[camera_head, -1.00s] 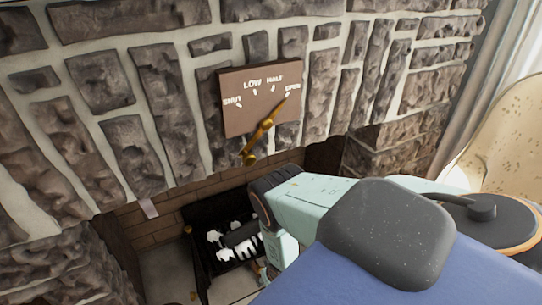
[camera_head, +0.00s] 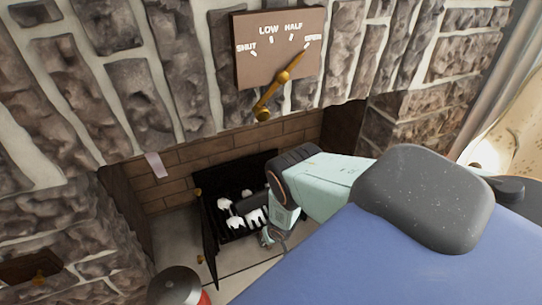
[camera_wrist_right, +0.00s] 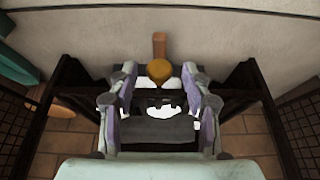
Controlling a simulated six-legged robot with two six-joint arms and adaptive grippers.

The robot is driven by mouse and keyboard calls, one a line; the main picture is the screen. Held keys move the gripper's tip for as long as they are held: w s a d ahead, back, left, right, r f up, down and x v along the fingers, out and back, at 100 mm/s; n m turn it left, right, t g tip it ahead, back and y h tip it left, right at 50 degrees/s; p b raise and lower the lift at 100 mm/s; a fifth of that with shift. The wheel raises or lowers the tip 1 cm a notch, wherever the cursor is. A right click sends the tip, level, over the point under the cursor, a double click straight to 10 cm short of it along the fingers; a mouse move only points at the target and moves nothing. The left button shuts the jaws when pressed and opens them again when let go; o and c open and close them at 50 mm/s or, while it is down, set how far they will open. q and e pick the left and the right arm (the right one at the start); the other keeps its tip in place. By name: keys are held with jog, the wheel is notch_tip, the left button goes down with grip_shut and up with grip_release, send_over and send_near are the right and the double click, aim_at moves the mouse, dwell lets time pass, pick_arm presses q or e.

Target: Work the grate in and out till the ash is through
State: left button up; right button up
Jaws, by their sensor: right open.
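The black grate (camera_head: 212,190) sits low in the brick firebox, with white ash (camera_head: 236,222) and a dark log-like piece in it. My right gripper (camera_head: 272,238) is at its front right side, partly hidden by my own arm. In the right wrist view, my right gripper (camera_wrist_right: 159,84) is open, one finger on each side of a round brass knob (camera_wrist_right: 159,70). The knob lies between the fingertips; I cannot tell whether they touch it. White ash (camera_wrist_right: 160,112) and a dark grey piece (camera_wrist_right: 165,130) show between the fingers. My left gripper is not in view.
Above the opening, a brown plate (camera_head: 255,50) carries a brass lever (camera_head: 284,76) pointing at OPEN. Stone walls (camera_head: 425,110) flank the firebox. Dark mesh panels (camera_wrist_right: 22,125) stand at both sides in the wrist view. A grey-topped round thing (camera_head: 175,285) shows at the bottom.

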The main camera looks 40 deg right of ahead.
jog(key=shift+w+f, duration=0.1)
jog(key=shift+f, duration=0.2)
jog(key=shift+c, duration=0.2)
grip_shut()
dwell(0.6)
